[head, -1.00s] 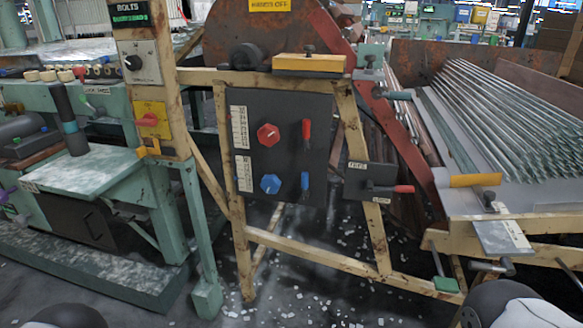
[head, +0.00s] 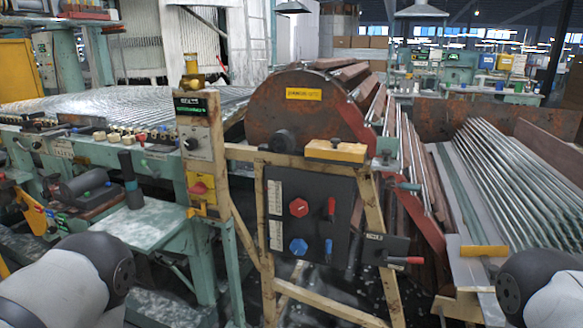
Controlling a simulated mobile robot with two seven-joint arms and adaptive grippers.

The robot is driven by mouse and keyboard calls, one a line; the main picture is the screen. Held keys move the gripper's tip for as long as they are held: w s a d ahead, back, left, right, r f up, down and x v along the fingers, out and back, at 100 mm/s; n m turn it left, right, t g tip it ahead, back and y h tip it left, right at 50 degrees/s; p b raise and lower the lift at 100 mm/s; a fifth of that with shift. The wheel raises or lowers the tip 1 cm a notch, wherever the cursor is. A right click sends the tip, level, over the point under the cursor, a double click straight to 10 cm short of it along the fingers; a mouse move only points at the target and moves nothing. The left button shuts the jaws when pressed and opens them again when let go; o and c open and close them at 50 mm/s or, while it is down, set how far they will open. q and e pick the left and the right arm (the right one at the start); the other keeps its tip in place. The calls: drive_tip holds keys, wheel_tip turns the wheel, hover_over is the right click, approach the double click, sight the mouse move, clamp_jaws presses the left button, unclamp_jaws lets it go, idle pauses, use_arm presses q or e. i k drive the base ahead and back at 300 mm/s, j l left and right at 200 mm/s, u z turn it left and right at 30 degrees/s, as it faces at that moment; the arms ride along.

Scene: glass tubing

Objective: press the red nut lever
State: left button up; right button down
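A black control panel (head: 313,185) is on the front of a cream, worn frame. It bears a red hexagonal nut-shaped knob (head: 299,207) with a red lever (head: 331,208) to its right. Below are a blue hexagonal knob (head: 298,247) and a blue lever (head: 328,250). The red lever stands roughly upright. Another red-handled lever (head: 405,260) sticks out to the right from a small black plate beside the panel. Both my grippers are outside the view; only rounded white and dark arm parts show at the lower left and lower right, apart from the panel.
Left of the panel stands a post with a dial box (head: 194,143) and a yellow plate with a red switch (head: 201,188). A green work table (head: 150,220) is at left. A yellow block (head: 335,151) tops the frame. Glass tubes (head: 520,180) lie in a rack at right.

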sight(332, 217)
drive_tip(key=i+j, duration=0.75)
drive_tip(key=i, duration=0.5)
